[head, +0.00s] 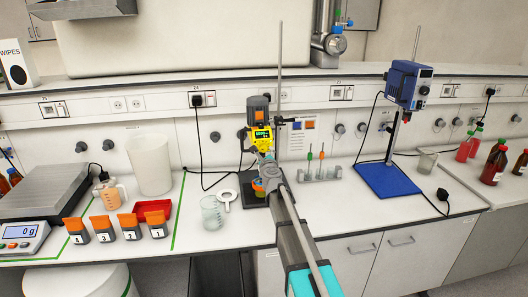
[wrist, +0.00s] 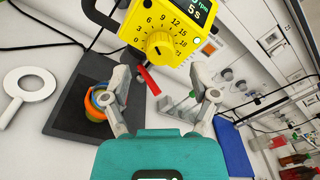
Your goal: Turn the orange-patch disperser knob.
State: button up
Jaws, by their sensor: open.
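The disperser (head: 260,139) has a yellow body with a green display and a grey and orange motor above. In the wrist view its yellow knob (wrist: 158,45) sits on a numbered dial, and the display above reads 5 s. My gripper (wrist: 163,73) is open and empty, its two fingers spread just below the knob, apart from it as far as I can tell. In the head view my gripper (head: 268,165) is in front of the disperser and hides its lower part. The motor's orange part (head: 266,97) shows only in the head view.
A cup with orange and blue bands (wrist: 97,103) stands on the dark base plate (wrist: 65,110) below. A red strip (wrist: 148,80) shows between the fingers. A glass beaker (head: 212,212) and white ring (head: 227,197) lie left; a blue stirrer (head: 405,85) stands right.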

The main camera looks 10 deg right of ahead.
aim_at(264, 150)
jog(key=shift+w, duration=1.75)
grip_shut()
